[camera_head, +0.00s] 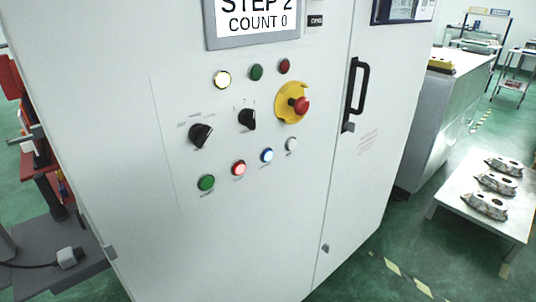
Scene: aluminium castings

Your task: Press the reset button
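A light grey control cabinet fills the middle of the head view. Its lower row has a green button (206,183), a red lit button (238,168), a blue lit button (267,155) and a white button (291,144). The labels are too small to read, so I cannot tell which is the reset button. Above are two black rotary knobs (201,134) and a red emergency stop (300,105) on a yellow plate. A yellowish-white lamp (222,79) is lit beside a green and a red one. The screen (252,20) reads "STEP 2 COUNT 0". Neither gripper is in view.
A black door handle (356,95) sticks out right of the buttons. A low white table (468,205) with three metal castings stands at the right. Grey and red equipment (50,180) is at the left. Green floor with yellow marks shows at the lower right.

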